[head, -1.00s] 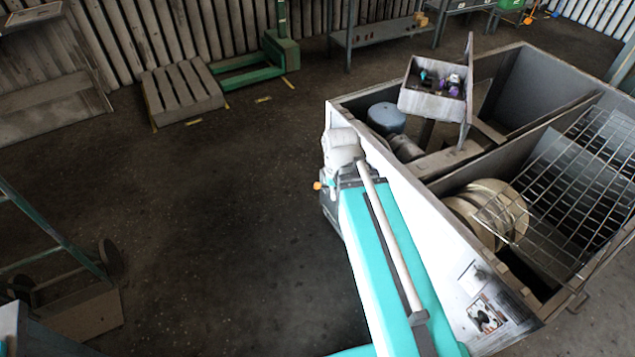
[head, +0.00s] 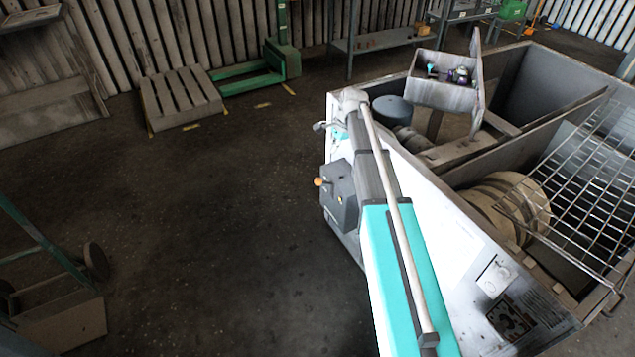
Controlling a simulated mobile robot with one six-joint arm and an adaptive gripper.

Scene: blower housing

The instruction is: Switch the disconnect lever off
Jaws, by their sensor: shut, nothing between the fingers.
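The disconnect is a dark grey box (head: 341,196) on the left outer side of the white housing. Its lever has an orange knob (head: 319,182) that sticks out to the left of the box. My gripper (head: 319,126) shows small at the far end of my arm, above the box and the knob in the picture. It looks shut and empty, and apart from the lever. My arm runs along the housing side and hides part of the box's right side.
The open housing (head: 470,230) holds a tilted parts bin (head: 441,94), a blue-grey motor (head: 391,110), a round pulley (head: 500,205) and a wire guard (head: 590,190). A pallet (head: 181,95) and a hand cart (head: 60,270) stand left. The floor (head: 215,220) between is clear.

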